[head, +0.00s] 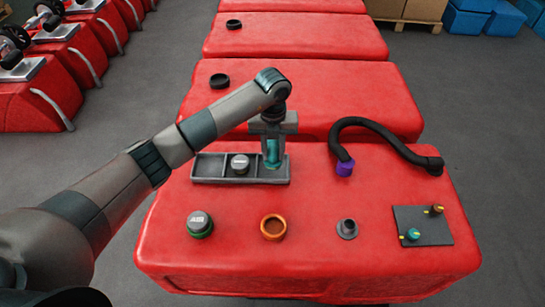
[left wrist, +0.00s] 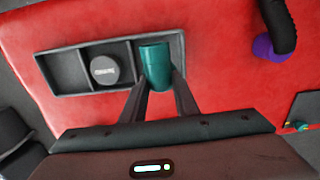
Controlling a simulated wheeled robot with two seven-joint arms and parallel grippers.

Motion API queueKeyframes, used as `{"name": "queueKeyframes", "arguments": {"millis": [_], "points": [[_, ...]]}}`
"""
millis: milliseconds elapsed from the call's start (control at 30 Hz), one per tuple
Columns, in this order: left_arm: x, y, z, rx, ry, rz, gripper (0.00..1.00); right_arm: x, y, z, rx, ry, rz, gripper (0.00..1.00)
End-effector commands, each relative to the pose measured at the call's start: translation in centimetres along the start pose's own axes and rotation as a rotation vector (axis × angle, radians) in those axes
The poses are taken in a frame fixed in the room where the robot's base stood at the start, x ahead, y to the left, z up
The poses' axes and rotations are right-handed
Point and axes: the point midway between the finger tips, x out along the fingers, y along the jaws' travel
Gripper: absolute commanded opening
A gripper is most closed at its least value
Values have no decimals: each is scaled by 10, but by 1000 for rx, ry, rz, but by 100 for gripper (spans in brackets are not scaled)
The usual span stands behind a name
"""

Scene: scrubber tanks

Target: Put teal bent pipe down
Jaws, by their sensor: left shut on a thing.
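The teal bent pipe (head: 273,152) is held upright in my left gripper (head: 272,134), over the right compartment of a dark grey tray (head: 213,181). In the left wrist view the pipe (left wrist: 155,65) sits between the two fingers (left wrist: 156,88) and covers part of the right compartment. My left gripper is shut on it. I cannot tell whether the pipe's lower end touches the tray floor. A grey cap (head: 240,163) lies in the middle compartment. The left compartment is empty. My right gripper is not in view.
On the red tank (head: 310,261) are a green-ringed cap (head: 199,224), an orange ring (head: 273,227), a grey flanged fitting (head: 347,229) and a dark plate with small valves (head: 422,226). A black hose (head: 385,135) with a purple end lies right of the tray.

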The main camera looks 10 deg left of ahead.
Motion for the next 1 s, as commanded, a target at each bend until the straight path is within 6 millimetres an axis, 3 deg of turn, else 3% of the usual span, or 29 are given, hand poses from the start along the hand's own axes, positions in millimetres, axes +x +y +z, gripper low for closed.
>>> {"name": "queueKeyframes", "arguments": {"millis": [400,733,1000], "points": [[3,2,1,1,0,0,0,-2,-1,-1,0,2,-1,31],[36,2,1,-1,1,0,0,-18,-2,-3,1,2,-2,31],[41,2,1,0,-1,0,0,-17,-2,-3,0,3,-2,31]]}}
